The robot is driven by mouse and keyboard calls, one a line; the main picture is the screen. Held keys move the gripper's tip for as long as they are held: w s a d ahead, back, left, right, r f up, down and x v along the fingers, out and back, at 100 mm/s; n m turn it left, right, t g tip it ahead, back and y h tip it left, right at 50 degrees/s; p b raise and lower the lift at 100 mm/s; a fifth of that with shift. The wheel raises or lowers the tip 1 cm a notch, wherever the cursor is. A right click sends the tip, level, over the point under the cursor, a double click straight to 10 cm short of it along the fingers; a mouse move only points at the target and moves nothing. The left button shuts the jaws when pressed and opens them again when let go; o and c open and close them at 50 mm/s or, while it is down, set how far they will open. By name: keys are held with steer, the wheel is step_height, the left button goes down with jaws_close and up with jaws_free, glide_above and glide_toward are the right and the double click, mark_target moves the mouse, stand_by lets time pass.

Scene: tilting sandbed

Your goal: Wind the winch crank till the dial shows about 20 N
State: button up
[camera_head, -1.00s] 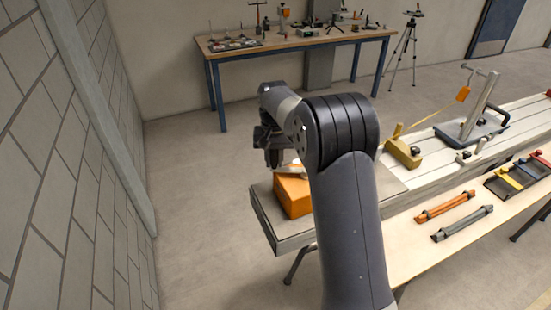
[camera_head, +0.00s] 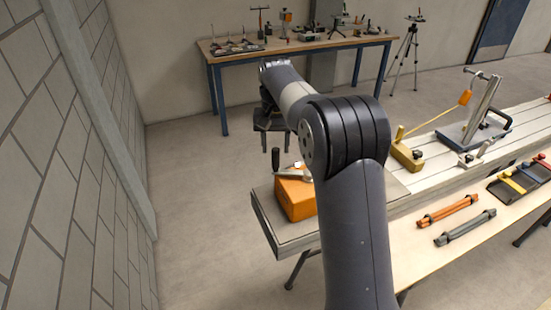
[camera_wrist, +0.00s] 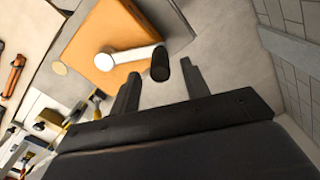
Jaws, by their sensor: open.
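The winch is an orange box (camera_head: 297,197) on the near left end of the pale bed. Its silver crank arm (camera_head: 292,174) lies on top and points left to an upright black handle (camera_head: 276,160). My gripper (camera_head: 275,146) is open, pointing down above the handle. In the wrist view the crank arm (camera_wrist: 128,58) runs across the orange box (camera_wrist: 112,30), and the black handle (camera_wrist: 160,64) appears between and just past the fingertips (camera_wrist: 159,76), not gripped. I cannot make out a dial face or a reading.
On the long bed (camera_head: 253,205) stand a yellow block (camera_head: 404,157) and a tilted post on a grey base (camera_head: 480,110) with an orange piece. Orange (camera_head: 448,209) and grey (camera_head: 464,226) bars lie on the near bench. A brick wall (camera_head: 60,150) is at left. Floor left of the bed is clear.

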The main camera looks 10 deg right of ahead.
step_height(320, 180, up, 4)
glide_above(276, 171)
steer(key=shift+w+r, duration=0.15)
steer(key=shift+w, duration=0.3)
step_height(276, 171, down, 11)
steer(key=shift+p, duration=0.5)
steer(key=shift+b, duration=0.3)
steer(key=shift+s, duration=0.7)
steer(key=shift+r, duration=0.1)
